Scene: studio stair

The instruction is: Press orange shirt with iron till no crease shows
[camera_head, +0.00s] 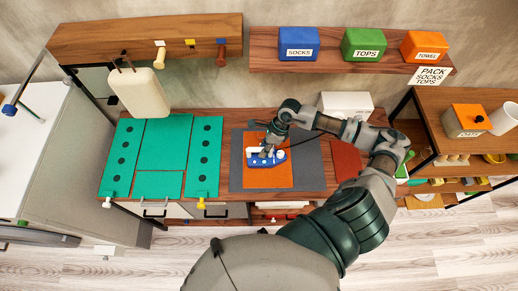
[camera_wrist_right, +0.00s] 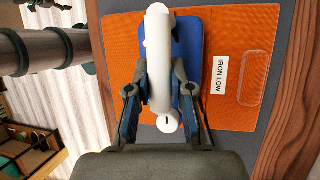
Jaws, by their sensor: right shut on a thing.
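The orange shirt (camera_head: 281,177) lies flat on a grey mat (camera_head: 314,169) on the wooden table. In the right wrist view the orange shirt (camera_wrist_right: 250,119) bears a white label reading "IRON LOW" and a rounded outline near one edge. The blue and white iron (camera_head: 262,158) is on the shirt. In the right wrist view my right gripper (camera_wrist_right: 158,90) is shut on the iron's white handle (camera_wrist_right: 159,55), with a finger on each side. The blue base of the iron (camera_wrist_right: 188,50) shows beside the handle. My left gripper is not in view.
Green folding panels (camera_head: 165,146) lie left of the mat. A dark red folded cloth (camera_head: 346,162) lies on the right. A shelf above holds blue, green and orange boxes (camera_head: 423,46). A cream object (camera_head: 142,91) hangs over the table's back left.

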